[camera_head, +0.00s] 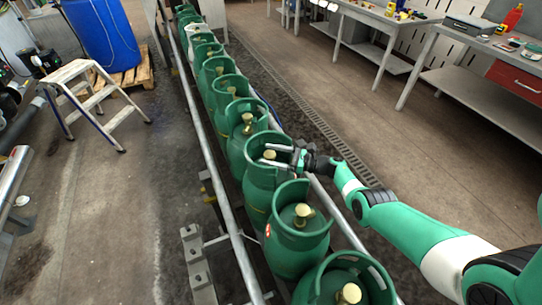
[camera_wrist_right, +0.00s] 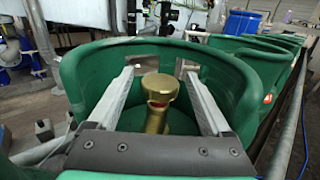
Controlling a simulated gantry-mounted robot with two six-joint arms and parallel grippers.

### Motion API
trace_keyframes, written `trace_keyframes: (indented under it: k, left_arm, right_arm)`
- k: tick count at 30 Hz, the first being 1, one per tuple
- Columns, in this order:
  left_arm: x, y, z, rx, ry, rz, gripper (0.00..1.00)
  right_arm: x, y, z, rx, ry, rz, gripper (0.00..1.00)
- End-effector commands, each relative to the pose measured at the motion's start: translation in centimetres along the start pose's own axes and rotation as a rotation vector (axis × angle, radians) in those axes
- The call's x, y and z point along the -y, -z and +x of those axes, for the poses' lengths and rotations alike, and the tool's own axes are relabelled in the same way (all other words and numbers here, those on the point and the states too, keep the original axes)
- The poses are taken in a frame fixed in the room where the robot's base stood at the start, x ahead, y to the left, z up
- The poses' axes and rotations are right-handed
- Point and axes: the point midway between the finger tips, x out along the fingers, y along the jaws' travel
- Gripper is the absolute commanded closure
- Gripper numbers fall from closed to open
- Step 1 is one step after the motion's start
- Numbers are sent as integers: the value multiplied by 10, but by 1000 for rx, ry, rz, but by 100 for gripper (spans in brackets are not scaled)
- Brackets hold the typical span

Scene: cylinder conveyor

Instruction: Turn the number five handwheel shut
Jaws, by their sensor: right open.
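A row of green gas cylinders stands on the conveyor, each with a brass valve and handwheel inside its collar. My right gripper (camera_head: 264,154) is open at the collar of one cylinder (camera_head: 258,190), third from the near end. In the right wrist view its two fingers (camera_wrist_right: 163,64) reach into the collar (camera_wrist_right: 90,72), one on each side of the brass handwheel (camera_wrist_right: 159,88), with a gap on both sides. A red band shows on the handwheel. No number is readable, so I cannot tell which is number five. My left gripper is not in view.
A nearer cylinder (camera_head: 297,248) with a red-and-white label stands close to my right gripper. Conveyor rails (camera_head: 222,195) run along both sides. A step stool (camera_head: 92,100) and blue drum (camera_head: 103,35) stand at left, workbenches (camera_head: 388,22) at right.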

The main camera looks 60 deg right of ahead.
Motion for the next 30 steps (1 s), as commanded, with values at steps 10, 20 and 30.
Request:
trace_keyframes:
  k: [10, 20, 30]
  left_arm:
    - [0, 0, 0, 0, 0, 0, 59]
    - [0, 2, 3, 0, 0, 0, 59]
    - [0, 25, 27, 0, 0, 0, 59]
  right_arm:
    - [0, 0, -1, 0, 0, 0, 62]
    - [0, -1, 0, 0, 9, 0, 100]
    - [-2, -2, 0, -2, 232, -1, 100]
